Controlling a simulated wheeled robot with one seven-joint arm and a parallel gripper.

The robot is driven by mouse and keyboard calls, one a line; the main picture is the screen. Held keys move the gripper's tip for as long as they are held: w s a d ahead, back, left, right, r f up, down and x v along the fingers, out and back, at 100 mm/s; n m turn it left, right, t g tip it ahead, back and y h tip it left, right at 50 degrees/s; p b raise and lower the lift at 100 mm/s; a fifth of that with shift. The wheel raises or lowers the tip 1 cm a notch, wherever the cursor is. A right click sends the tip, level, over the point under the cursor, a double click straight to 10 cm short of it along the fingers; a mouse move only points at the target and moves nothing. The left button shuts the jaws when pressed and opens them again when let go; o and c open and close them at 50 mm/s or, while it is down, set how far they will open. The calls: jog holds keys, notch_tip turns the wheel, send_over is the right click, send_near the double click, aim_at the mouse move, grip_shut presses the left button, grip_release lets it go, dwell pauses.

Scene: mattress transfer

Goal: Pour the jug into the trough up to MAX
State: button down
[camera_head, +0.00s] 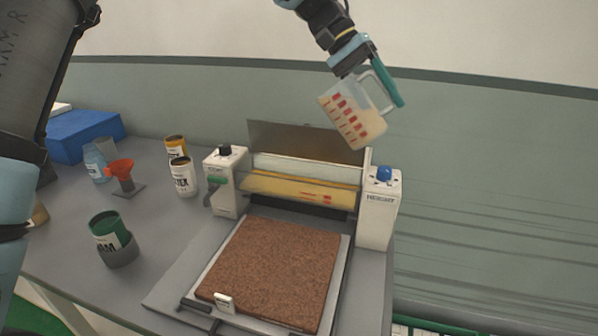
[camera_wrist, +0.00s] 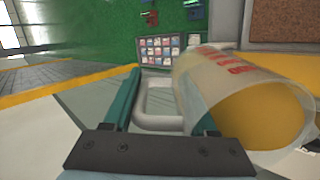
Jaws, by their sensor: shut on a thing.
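My gripper (camera_head: 378,76) is shut on the handle of a translucent jug (camera_head: 351,118) with red marks. I hold the jug in the air above the right part of the machine, tilted with its lower end towards the trough. In the wrist view the jug (camera_wrist: 205,85) is tipped to the right, and yellow-orange content shows at its mouth. My teal fingers are on either side of the pale handle (camera_wrist: 158,108). The trough (camera_head: 290,187) lies between two white end blocks and looks yellow, with red marks at its front right. I cannot make out a stream or the exact level against MAX.
A brown mat (camera_head: 275,262) lies on the machine bed before the trough. The right end block (camera_head: 379,212) has a blue knob, the left one (camera_head: 226,185) a black knob.

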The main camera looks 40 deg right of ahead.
aim_at(365, 99)
jog(key=shift+w+r+g+b, duration=0.1)
jog(key=shift+w+g+b, duration=0.05)
jog(key=shift+g+b, duration=0.3)
jog(key=shift+w+a+f+g+h+b, duration=0.25)
jog(key=shift+g+b, duration=0.25)
jog(key=shift+b, duration=0.45)
jog(key=shift+w+g+h+b, duration=0.15)
jog(key=shift+g+h+b, duration=0.25)
jog(key=shift+b, duration=0.5)
dwell(0.6)
jog(key=shift+w+a+r+g+h+b, duration=0.1)
jog(key=shift+w+a+g+h+b, duration=0.15)
jog(key=shift+g+b, duration=0.35)
jog(key=shift+w+r+g+h+b, duration=0.1)
jog(key=shift+w+g+b, duration=0.25)
jog(key=shift+b, duration=0.4)
jog(key=shift+w+a+r+g+h+b, duration=0.1)
jog(key=shift+w+a+g+h+b, duration=0.15)
jog(key=shift+g+b, duration=0.35)
dwell(2.6)
jog(key=shift+w+a+f, duration=0.1)
jog(key=shift+w, duration=0.35)
